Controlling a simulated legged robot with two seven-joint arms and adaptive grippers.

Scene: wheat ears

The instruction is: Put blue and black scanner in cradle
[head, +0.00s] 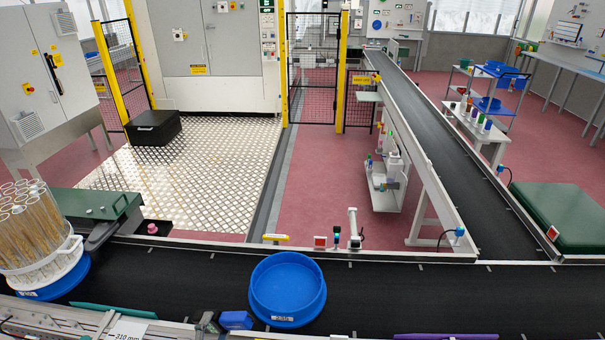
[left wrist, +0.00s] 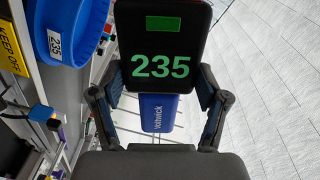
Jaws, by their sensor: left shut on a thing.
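The blue and black scanner (left wrist: 158,112) is in the left wrist view, with a black head, a green "235" on its screen and a blue body marked "Voltwick". My left gripper (left wrist: 160,88) is shut on it, one finger on each side. My right gripper is not in view.
A white rack of wheat tubes (head: 50,283) stands at the left. The belt is clear on the right.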

